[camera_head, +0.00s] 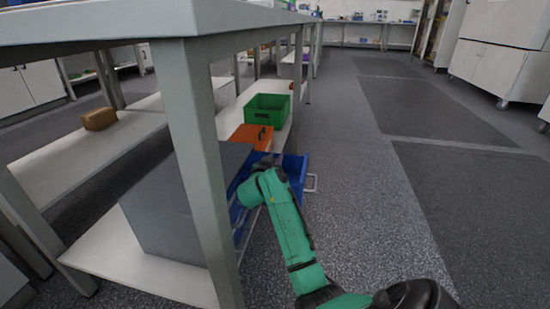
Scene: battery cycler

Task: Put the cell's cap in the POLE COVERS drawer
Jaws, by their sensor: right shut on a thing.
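A blue drawer (297,170) stands pulled out from the grey cabinet (165,212) on the low shelf, its pale handle (311,184) facing right. No label on it can be read from here. My right arm, green, reaches in from the bottom right. My right gripper (264,162) is over the open drawer, small, dark and partly hidden by its own wrist. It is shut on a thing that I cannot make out. No cell or cap can be picked out in this view. My left gripper is not in view.
A workbench (120,22) hangs over the shelf, with a grey leg (205,170) in front of the cabinet. An orange box (250,137) and a green crate (267,110) stand behind the drawer. The floor (370,200) to the right is clear.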

